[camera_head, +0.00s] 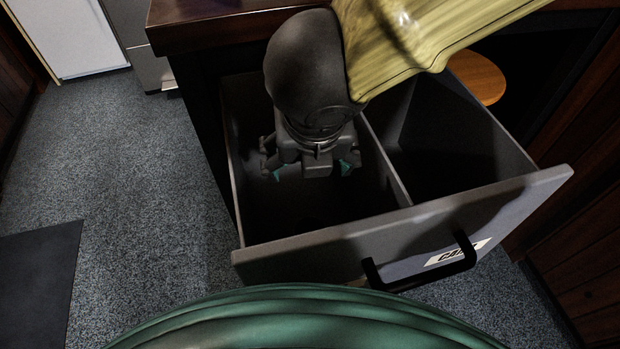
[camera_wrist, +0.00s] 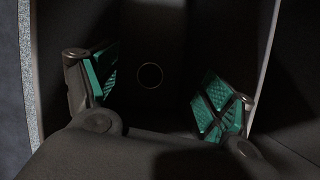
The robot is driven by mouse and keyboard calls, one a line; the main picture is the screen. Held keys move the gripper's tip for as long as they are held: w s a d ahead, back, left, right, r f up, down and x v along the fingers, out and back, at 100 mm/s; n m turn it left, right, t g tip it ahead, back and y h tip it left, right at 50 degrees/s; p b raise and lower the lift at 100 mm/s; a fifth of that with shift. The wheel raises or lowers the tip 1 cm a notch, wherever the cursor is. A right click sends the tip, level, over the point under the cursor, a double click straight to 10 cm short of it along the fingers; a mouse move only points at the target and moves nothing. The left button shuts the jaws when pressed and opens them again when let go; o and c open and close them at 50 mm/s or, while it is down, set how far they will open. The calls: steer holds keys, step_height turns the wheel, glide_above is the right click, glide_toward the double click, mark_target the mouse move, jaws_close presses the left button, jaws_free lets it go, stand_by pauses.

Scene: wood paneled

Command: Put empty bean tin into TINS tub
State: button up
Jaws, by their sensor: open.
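My gripper (camera_head: 310,172) points down into the left compartment of a pulled-out grey drawer (camera_head: 335,238). Its teal-padded fingers are spread apart with nothing between them; the open gripper also shows in the wrist view (camera_wrist: 160,92). Below the fingers, a thin pale ring (camera_wrist: 150,63) shows on the dark compartment floor. I cannot tell whether it is the end of the bean tin or a mark on the floor. No tin is clearly visible. The drawer front has a white label (camera_head: 440,259) starting "CA", partly hidden by the handle; no TINS label is readable.
A divider (camera_head: 388,160) separates the left compartment from the dark right one, which looks empty. The drawer walls stand close around my gripper. A dark wood counter (camera_head: 215,25) is above left. A round wooden top (camera_head: 480,78) shows behind.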

steer(key=v, duration=1.2)
steer(key=shift+w, duration=0.1)
stand_by(0.4)
